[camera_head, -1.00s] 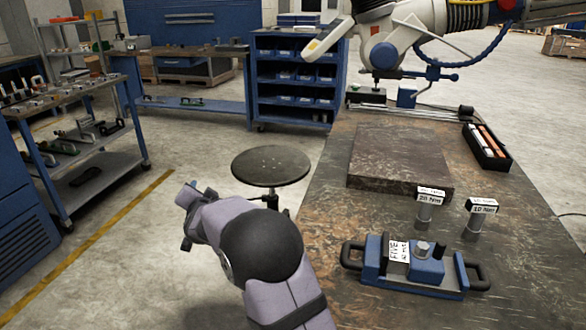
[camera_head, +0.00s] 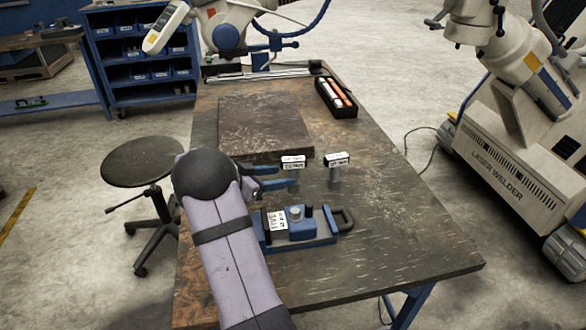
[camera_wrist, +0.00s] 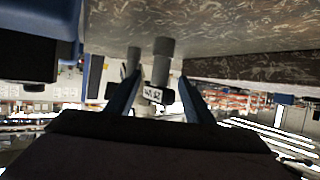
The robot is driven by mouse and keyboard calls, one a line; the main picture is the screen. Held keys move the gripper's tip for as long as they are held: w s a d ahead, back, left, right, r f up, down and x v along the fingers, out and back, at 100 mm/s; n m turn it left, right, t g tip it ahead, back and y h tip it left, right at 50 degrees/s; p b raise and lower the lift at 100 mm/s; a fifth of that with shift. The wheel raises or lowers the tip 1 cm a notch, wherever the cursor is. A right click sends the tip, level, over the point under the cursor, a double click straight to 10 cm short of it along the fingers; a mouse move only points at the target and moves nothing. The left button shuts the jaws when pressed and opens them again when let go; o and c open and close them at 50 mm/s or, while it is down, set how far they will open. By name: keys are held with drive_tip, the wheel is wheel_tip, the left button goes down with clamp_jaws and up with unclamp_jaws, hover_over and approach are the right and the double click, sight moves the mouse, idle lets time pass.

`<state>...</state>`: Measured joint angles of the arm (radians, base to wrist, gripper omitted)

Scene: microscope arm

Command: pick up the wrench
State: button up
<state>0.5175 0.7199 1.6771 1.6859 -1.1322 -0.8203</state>
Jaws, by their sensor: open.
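Two small T-shaped tools stand upright on the table, each with a grey cylinder below and a black, white-labelled head: a left one (camera_head: 293,163) and a right one (camera_head: 337,160). They may be torque wrenches; I see no other wrench shape and cannot tell which one is meant. My gripper (camera_head: 273,178) has two blue fingers, open, just left of the left tool. In the wrist view, which looks upside down, the nearer tool (camera_wrist: 162,62) shows between the spread fingers (camera_wrist: 158,82), with no visible contact. Another cylinder (camera_wrist: 133,61) stands behind it.
A blue handled fixture (camera_head: 300,226) lies close in front, partly hidden by my arm. A dark slab (camera_head: 262,122) lies behind the tools. A black box with sticks (camera_head: 337,98) is farther back. The table (camera_head: 400,235) is bare at front right. A stool (camera_head: 155,162) stands left.

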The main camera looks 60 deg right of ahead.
sight(289, 175)
drive_tip(key=shift+f+p+x, duration=0.2)
drive_tip(key=shift+p+x, duration=0.2)
drive_tip(key=shift+x, duration=3.1)
drive_tip(key=shift+w, duration=0.1)
drive_tip(key=shift+c, duration=0.6)
drive_tip(key=c, duration=1)
drive_tip(key=shift+r, duration=0.1)
clamp_jaws()
